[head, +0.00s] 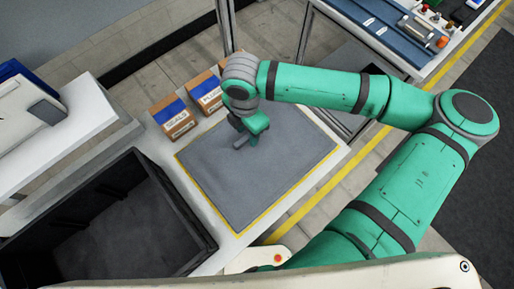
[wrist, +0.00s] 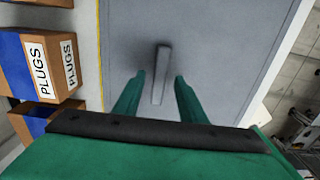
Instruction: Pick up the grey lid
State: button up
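The grey lid (wrist: 161,75) shows in the wrist view as a narrow light-grey bar on the dark grey mat (wrist: 210,35). My gripper (wrist: 160,82) is open, with one green finger on each side of the lid and a visible gap to both. In the head view my gripper (head: 247,136) is low over the middle of the mat (head: 287,160). A small grey part, which looks like the lid (head: 240,143), shows beside the fingers there, partly hidden by them. I cannot tell how high the fingertips are above the mat.
Cardboard boxes with blue bands, one labelled PLUGS (head: 206,93), stand along the mat's back left edge; another box (head: 173,118) stands beside it. A large black open crate (head: 196,222) is at the left. The mat's right and front parts are clear.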

jog(key=shift+f, duration=0.25)
grip_shut()
jog(key=shift+r, duration=0.15)
jog(key=w+r+m, duration=0.2)
jog(key=r+m, duration=0.1)
jog(key=r, duration=0.9)
jog(key=w+r+m, duration=0.3)
jog(key=r+m, duration=0.1)
jog(key=r, duration=0.7)
jog(key=shift+a+r, duration=0.4)
jog(key=shift+a, duration=0.05)
